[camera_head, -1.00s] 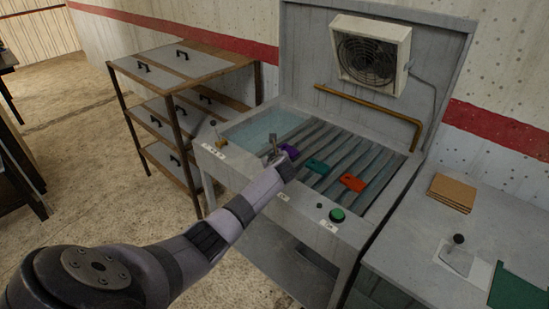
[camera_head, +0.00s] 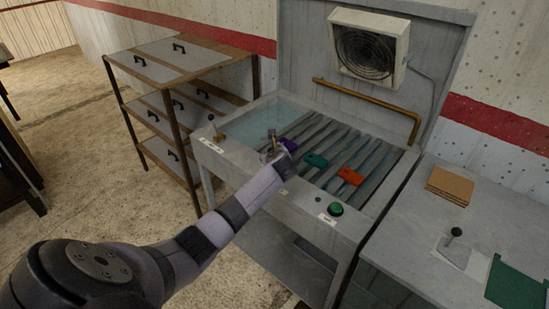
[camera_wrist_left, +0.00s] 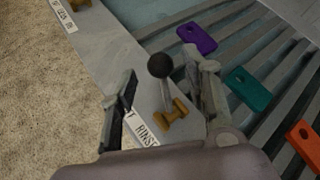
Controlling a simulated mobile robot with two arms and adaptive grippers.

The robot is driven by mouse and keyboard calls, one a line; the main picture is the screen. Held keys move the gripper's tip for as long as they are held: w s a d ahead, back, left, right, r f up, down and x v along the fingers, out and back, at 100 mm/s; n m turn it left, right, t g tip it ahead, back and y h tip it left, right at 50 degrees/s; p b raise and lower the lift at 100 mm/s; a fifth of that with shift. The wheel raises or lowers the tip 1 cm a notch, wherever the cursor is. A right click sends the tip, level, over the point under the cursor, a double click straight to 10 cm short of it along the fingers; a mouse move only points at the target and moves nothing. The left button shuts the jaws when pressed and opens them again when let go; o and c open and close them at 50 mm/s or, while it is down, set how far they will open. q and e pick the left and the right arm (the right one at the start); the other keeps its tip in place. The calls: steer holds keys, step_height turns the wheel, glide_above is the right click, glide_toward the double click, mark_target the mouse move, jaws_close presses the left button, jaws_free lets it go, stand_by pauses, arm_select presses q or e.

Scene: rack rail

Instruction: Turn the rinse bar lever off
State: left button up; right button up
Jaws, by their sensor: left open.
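The rinse bar lever (camera_wrist_left: 167,95) has a black ball knob, a thin stem and a brass base, beside a label partly reading "RINSE". In the left wrist view it stands between the two fingers of my left gripper (camera_wrist_left: 164,82). The fingers are open, with a gap on the left; the right finger is close to the stem, and I cannot tell if it touches. In the head view my left gripper (camera_head: 271,150) is over the front ledge of the wash station (camera_head: 250,174), and the lever cannot be made out there. My right gripper is not in view.
A second brass lever (camera_head: 219,137) stands left on the ledge. Purple (camera_head: 287,145), teal (camera_head: 316,160) and orange (camera_head: 350,176) tags lie on the ribbed bed. A green button (camera_head: 336,209) is to the right. A brass pipe (camera_head: 365,105) runs behind. A side table (camera_head: 400,235) stands right.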

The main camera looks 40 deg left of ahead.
arm_select(q)
steer(key=v, duration=0.8)
steer(key=shift+s+d+r, duration=0.15)
steer(key=shift+s+d, duration=0.05)
